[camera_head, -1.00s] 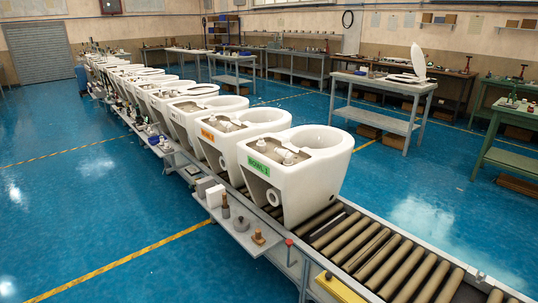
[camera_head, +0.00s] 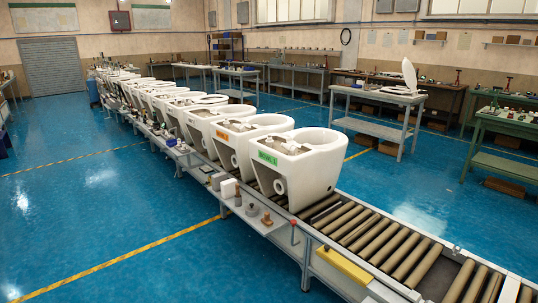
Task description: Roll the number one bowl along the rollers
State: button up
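The number one bowl (camera_head: 303,168) is a white toilet bowl with a green label reading "BOWL 1" on its near face. It stands upright on the conveyor at the near end of a row of several bowls. The bowl with an orange label (camera_head: 232,140) stands just behind it. The rollers (camera_head: 375,240) of the conveyor run bare from the number one bowl toward the bottom right. My gripper is in neither frame.
A side shelf (camera_head: 258,215) with small items runs along the conveyor's left side. A yellow block (camera_head: 343,265) sits at the conveyor's near edge. Workbenches (camera_head: 380,97) stand to the right. The blue floor (camera_head: 90,220) on the left is open.

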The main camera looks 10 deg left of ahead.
aim_at(304, 165)
jog(key=k, duration=0.35)
jog(key=u, duration=0.2)
jog(key=i, duration=0.5)
jog(key=u, duration=0.65)
jog(key=i, duration=0.75)
jog(key=u, duration=0.7)
jog(key=i, duration=1.6)
jog(key=u, duration=0.05)
